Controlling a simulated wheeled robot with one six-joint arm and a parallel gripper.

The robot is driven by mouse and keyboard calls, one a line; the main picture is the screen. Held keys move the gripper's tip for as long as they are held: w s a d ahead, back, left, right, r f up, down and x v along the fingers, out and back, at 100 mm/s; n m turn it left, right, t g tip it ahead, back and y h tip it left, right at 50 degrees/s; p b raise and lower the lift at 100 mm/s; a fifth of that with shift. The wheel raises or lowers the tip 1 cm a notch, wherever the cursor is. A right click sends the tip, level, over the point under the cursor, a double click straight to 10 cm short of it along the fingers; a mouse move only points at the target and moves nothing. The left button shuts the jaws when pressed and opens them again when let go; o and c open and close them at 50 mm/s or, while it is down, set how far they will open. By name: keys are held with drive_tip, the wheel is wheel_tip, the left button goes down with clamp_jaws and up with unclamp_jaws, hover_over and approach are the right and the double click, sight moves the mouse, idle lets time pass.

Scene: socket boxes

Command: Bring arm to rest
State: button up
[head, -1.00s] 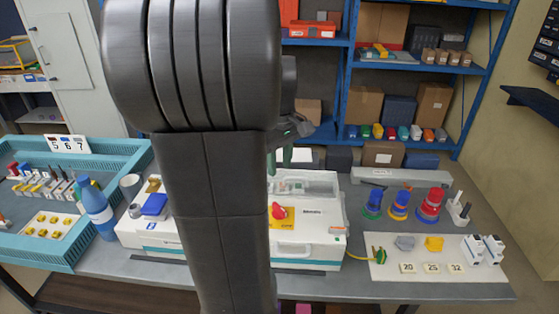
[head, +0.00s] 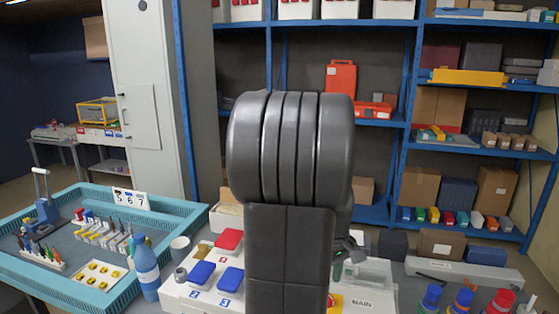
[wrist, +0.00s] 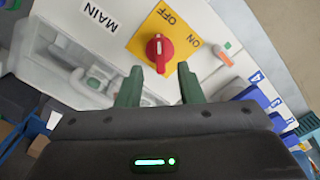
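My gripper (wrist: 158,86) is open, with its two green fingers apart and nothing between them in the wrist view. Past the fingertips is a red rotary switch (wrist: 160,47) on a yellow plate marked ON and OFF. The plate is on a white box (wrist: 60,25) labelled MAIN. In the head view my dark arm rises in the middle and hides part of the white box (head: 181,288). Only a bit of my gripper (head: 339,268) shows to the right of the arm.
A teal tray (head: 185,222) with tools is at the left, beside a blue bottle (head: 146,268). Red and blue socket covers (head: 229,240) sit on the white box. Blue shelving (head: 409,100) with boxes stands behind. Colored stacks (head: 464,298) are at lower right.

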wheel_tip(320, 180, down, 4)
drive_tip(key=shift+f, duration=0.25)
drive_tip(key=shift+r, duration=0.15)
wheel_tip(320, 180, up, 13)
wheel_tip(320, 180, down, 13)
drive_tip(key=shift+r, duration=0.15)
drive_tip(key=shift+f, duration=0.3)
drive_tip(key=m, duration=0.5)
drive_tip(key=m+p, duration=0.1)
drive_tip(key=m, duration=0.3)
idle(0.3)
idle(0.4)
